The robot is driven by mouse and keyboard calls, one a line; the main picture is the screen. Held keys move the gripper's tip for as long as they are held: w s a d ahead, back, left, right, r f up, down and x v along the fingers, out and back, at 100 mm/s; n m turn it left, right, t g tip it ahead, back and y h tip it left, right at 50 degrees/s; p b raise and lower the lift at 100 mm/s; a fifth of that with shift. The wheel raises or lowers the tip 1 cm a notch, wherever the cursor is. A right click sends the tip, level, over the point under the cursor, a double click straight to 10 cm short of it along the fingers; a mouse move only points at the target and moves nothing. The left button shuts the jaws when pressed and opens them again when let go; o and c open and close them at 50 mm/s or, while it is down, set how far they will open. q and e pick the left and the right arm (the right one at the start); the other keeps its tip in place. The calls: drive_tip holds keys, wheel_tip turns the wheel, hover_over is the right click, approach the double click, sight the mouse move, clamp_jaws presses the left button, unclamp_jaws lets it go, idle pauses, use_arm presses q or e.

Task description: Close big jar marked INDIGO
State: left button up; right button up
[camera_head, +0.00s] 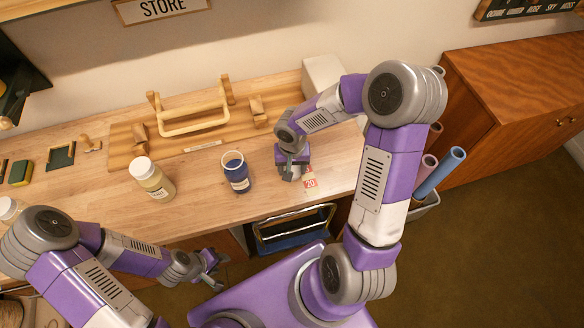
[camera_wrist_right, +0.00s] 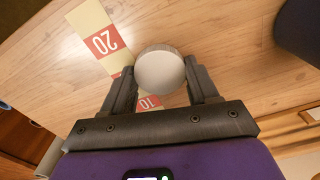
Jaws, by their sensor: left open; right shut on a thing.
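An open jar of dark blue pigment (camera_head: 236,172) stands upright on the table, with no lid on it. Its pale label is too small to read. My right gripper (camera_head: 291,173) is to the right of this jar, apart from it. In the right wrist view, my right gripper (camera_wrist_right: 162,82) is shut on a round white lid (camera_wrist_right: 160,71), one finger on each side. I cannot tell whether the lid touches the table. My left gripper (camera_head: 214,270) is open and empty, in front of the table's near edge.
A white-lidded jar of pale contents (camera_head: 154,184) stands left of the blue jar. Behind is a wooden board (camera_head: 186,148) with a wooden frame (camera_head: 195,122). Cards marked 20 (camera_wrist_right: 103,42) and 10 (camera_wrist_right: 150,103) lie near the right gripper. Table between the two jars is clear.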

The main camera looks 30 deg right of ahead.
sight(292, 170)
wheel_tip(292, 170, up, 10)
drive_tip(key=p, duration=0.1)
drive_tip(key=shift+p, duration=0.35)
drive_tip(key=w+a+f+n+b, duration=0.1)
drive_tip(key=w, duration=0.1)
drive_tip(key=w+a+f+n+b, duration=0.1)
drive_tip(key=w+a+f+n, duration=0.1)
drive_tip(key=w+a+f+n+b, duration=0.2)
drive_tip(key=shift+w+a+f, duration=0.25)
drive_tip(key=shift+w, duration=0.15)
drive_tip(key=shift+r, duration=0.15)
drive_tip(key=shift+s, duration=0.1)
